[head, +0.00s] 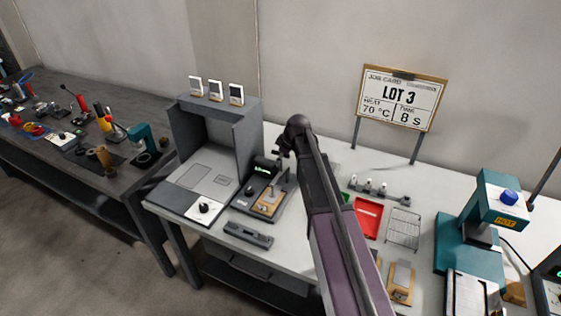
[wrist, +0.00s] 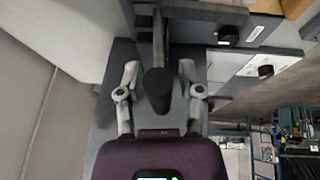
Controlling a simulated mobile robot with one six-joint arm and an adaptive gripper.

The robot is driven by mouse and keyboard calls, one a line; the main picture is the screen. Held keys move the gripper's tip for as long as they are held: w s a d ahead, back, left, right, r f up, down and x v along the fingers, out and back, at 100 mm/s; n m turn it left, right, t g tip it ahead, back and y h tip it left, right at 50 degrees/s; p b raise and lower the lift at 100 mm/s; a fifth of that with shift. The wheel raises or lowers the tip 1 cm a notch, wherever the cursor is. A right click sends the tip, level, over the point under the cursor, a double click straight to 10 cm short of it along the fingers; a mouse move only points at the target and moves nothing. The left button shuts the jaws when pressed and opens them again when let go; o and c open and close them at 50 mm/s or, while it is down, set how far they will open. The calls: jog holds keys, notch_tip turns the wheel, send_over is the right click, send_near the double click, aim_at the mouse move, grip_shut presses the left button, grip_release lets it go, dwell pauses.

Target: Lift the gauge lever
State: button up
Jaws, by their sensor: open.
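The gauge (head: 243,203) is a dark grey device with a small green display, standing on the light bench left of my arm. A wood-coloured piece (head: 268,204) lies on its base. My gripper (head: 283,152) is over the back right of the gauge, partly hidden by my own arm. In the wrist view my gripper (wrist: 158,78) is open, with one finger on each side of a dark rounded knob (wrist: 157,90), which looks like the end of the gauge lever. Gaps show on both sides of the knob. The lever itself is mostly hidden in the head view.
A grey booth (head: 217,135) stands left of the gauge, with several white cards on top. A dark grey box (head: 248,235) lies in front. A red tray (head: 367,218), a wire rack (head: 402,229) and a teal press (head: 470,245) stand to the right. A sign (head: 401,98) stands behind.

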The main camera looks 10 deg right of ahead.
jog(key=shift+f, duration=0.15)
grip_shut()
